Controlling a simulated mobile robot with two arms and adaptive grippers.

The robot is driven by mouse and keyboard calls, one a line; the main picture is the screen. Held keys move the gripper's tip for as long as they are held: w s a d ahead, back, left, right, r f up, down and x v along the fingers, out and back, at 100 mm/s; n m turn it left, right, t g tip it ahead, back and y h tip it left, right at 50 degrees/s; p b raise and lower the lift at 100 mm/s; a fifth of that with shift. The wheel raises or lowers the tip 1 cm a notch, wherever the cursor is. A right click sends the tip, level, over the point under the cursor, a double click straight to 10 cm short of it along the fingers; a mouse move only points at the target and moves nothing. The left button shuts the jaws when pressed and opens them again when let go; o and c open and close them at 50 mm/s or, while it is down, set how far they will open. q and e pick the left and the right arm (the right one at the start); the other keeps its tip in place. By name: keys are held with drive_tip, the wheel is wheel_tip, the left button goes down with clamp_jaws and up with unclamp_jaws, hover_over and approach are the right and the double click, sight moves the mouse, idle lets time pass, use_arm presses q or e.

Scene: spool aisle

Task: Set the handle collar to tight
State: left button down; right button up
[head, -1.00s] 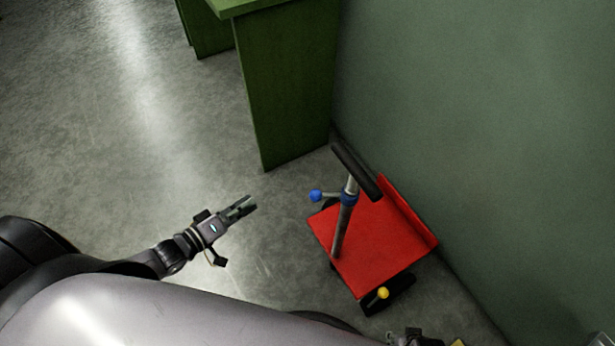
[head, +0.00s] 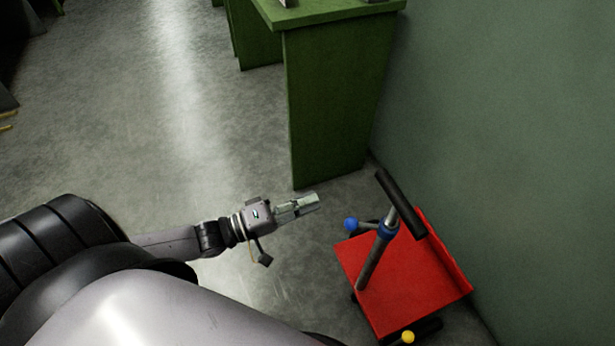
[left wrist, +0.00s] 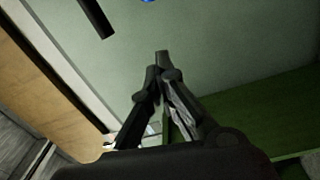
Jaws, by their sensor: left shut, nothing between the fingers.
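A red cart (head: 405,285) stands on the floor against the green wall, with a grey post and a black handle bar (head: 400,203). A blue collar (head: 386,232) sits around the post below the bar, and its lever ends in a blue ball (head: 351,225) pointing left. My left gripper (head: 314,201) is shut and empty, to the left of the blue ball and apart from it. In the left wrist view its fingers (left wrist: 162,62) meet, with the black bar (left wrist: 97,18) and a sliver of blue (left wrist: 148,1) at the top edge. My right gripper is not in view.
A green bench (head: 330,105) stands behind the cart, close to the wall (head: 500,130). A yellow ball (head: 407,337) is low at the cart's front edge. The grey floor left of the bench is open.

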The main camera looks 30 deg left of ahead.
sight(359, 226)
use_arm(q)
drive_tip(key=w+d, duration=0.2)
drive_tip(key=d, duration=0.4)
drive_tip(key=shift+w+d+f+b, duration=0.15)
drive_tip(key=shift+d+b, duration=0.15)
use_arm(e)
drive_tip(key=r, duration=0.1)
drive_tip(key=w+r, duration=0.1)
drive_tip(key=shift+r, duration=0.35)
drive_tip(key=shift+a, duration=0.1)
